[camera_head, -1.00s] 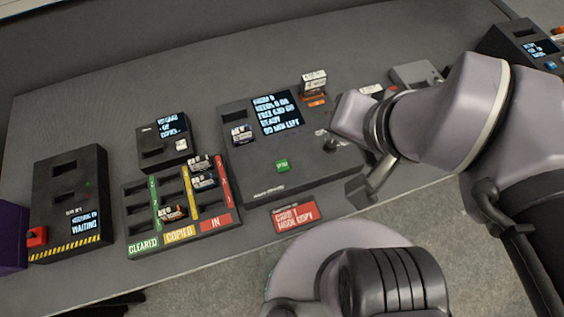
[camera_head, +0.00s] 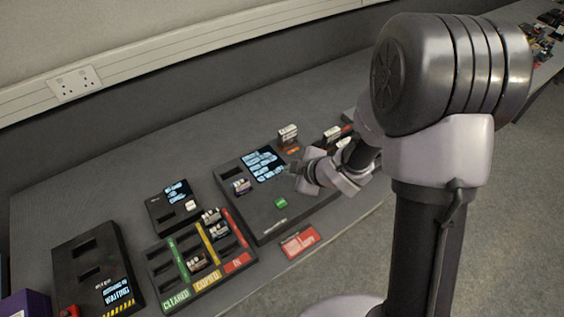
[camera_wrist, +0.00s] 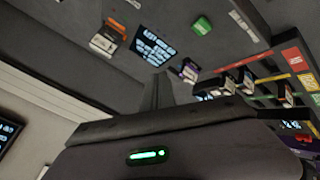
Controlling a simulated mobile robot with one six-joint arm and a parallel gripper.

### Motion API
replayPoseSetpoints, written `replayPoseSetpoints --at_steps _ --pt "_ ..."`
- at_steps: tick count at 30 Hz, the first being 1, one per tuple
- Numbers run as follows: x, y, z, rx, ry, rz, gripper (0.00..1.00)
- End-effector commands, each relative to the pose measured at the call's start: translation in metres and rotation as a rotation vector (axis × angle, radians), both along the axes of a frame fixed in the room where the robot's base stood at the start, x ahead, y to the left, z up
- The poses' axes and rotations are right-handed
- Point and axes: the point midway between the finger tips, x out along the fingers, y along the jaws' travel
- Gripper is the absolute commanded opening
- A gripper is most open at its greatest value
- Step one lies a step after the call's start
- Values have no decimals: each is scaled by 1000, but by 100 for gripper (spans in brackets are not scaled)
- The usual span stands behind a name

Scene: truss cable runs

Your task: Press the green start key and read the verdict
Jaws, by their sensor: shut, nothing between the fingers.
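The dark console (camera_head: 250,212) lies on the bench with a lit screen (camera_head: 263,164) and a small green key (camera_head: 281,202). The screen's text is too small to read for sure. My gripper (camera_head: 296,169) is above the console, right of the screen and behind the green key, apart from the key. In the wrist view my gripper (camera_wrist: 160,88) shows its fingers together and empty. That view also shows the green key (camera_wrist: 201,25) and the screen (camera_wrist: 153,47), tilted and beyond the fingertips.
A sorting tray (camera_head: 190,290) marked cleared, copied and in holds several cards in front of the console's left side. A small box (camera_head: 165,215) with a screen and a device reading waiting (camera_head: 75,250) stand left. A red label (camera_head: 299,242) lies in front.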

Motion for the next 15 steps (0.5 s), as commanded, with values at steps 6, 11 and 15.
replayPoseSetpoints --at_steps 6,11,15 --pt "-12 24 -19 28 -12 142 0" --pt "-13 25 -20 30 -15 149 0" --pt "-13 25 -20 31 -14 147 0"
